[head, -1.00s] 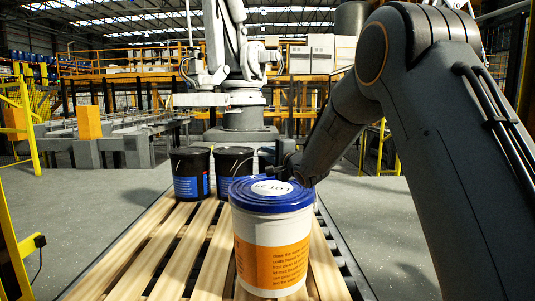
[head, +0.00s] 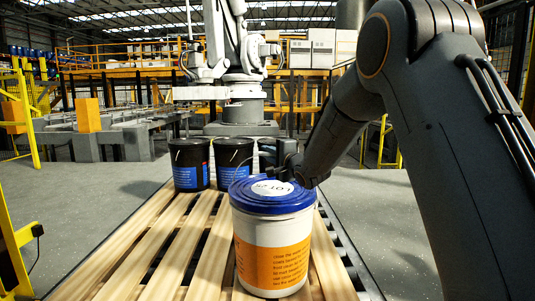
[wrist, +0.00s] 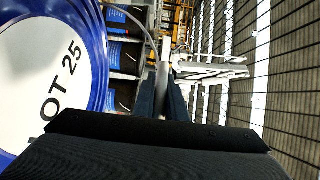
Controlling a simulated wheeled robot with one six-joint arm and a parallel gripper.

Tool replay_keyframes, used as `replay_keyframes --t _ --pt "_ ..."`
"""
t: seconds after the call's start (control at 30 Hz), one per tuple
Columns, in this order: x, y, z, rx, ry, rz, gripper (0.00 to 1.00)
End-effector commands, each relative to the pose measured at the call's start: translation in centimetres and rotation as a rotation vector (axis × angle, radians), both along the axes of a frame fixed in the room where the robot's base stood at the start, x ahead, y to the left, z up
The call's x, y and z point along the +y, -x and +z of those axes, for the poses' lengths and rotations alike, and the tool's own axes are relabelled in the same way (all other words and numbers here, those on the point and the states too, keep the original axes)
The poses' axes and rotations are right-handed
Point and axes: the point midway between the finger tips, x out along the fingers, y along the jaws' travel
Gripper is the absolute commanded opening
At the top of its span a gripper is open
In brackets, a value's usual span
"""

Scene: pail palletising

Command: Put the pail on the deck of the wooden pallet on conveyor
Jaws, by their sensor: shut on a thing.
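A white pail (head: 272,225) with a blue lid, a round "LOT 25" label and an orange band is upright in the head view, in front of the wooden pallet's slats (head: 205,245). I cannot tell whether its base touches them. My gripper (head: 290,165) is at the far side of its lid, partly hidden by my arm. In the wrist view my gripper (wrist: 170,95) is shut on the pail's thin wire handle, and the lid (wrist: 97,60) fills the left side. The pallet lies on a conveyor, whose dark edge (head: 345,258) shows at the right.
Front-left slats are bare. A yellow frame (head: 14,245) stands at the left. A large white robot (head: 238,80) is behind.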

Motion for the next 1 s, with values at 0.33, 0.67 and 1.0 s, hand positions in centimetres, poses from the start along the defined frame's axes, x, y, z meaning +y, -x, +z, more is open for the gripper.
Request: replay_keyframes --t 0.33,0.67,1.0 --pt "0.0 -0.1 0.5 -0.011 -0.003 0.001 0.00" --pt "0.0 -0.1 0.0 -0.010 -0.003 0.001 0.00" --pt "0.0 -0.1 -0.4 -0.010 -0.003 0.001 0.13"
